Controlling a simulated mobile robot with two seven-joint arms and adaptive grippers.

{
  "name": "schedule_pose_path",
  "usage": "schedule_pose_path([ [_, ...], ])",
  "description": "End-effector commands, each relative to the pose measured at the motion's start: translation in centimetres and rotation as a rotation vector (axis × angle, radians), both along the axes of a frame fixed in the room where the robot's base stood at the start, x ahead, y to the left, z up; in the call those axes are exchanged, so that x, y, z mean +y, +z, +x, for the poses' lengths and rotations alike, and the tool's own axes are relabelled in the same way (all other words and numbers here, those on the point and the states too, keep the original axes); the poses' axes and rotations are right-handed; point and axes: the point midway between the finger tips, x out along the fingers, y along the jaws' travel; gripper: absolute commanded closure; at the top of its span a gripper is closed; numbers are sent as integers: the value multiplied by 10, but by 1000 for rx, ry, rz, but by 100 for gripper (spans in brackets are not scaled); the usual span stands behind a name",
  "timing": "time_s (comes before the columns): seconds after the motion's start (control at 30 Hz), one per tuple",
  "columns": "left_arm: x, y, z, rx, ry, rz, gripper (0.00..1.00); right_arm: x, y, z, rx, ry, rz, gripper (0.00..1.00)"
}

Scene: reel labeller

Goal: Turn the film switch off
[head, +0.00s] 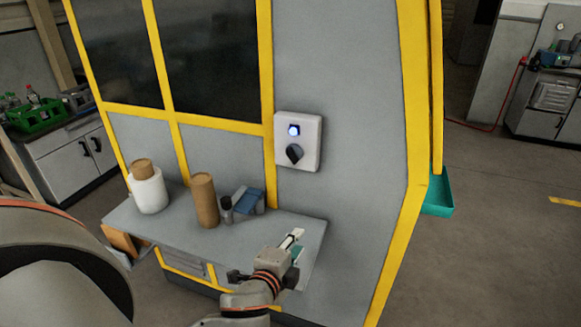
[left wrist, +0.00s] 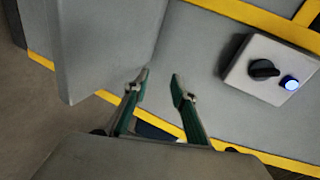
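The film switch (head: 295,154) is a black rotary knob on a white box (head: 311,150) fixed to the grey machine panel. A blue-white lamp (head: 294,130) above the knob is lit. The knob also shows at the right of the left wrist view (left wrist: 263,69), beside the lit lamp (left wrist: 290,83). My left gripper (head: 295,246) is below the switch box, in front of the grey shelf, apart from the switch. In the left wrist view its two fingers (left wrist: 159,84) stand apart with nothing between them. My right gripper is not in view.
The grey shelf (head: 165,229) holds a white roll (head: 150,194), a brown cylinder (head: 204,200), and a small dark bottle (head: 226,210) beside a blue item (head: 247,199). A yellow frame post (head: 408,215) edges the panel at right. The panel around the switch is clear.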

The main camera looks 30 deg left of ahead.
Motion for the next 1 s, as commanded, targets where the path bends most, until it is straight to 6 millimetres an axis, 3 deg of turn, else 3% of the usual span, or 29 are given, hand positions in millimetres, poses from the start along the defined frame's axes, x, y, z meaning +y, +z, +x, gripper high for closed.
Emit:
schedule_pose_path([
  [0.2, 39, 66, 28, -120, 70, 707, 74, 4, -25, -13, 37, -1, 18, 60],
  [0.4, 46, 122, 30, -193, 179, 1130, 74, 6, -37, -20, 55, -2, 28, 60],
  [0.67, 49, 145, 35, -218, 227, 1261, 74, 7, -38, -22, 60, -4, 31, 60],
  [1.0, 70, 162, 78, -216, 227, 1257, 74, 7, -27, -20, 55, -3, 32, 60],
])
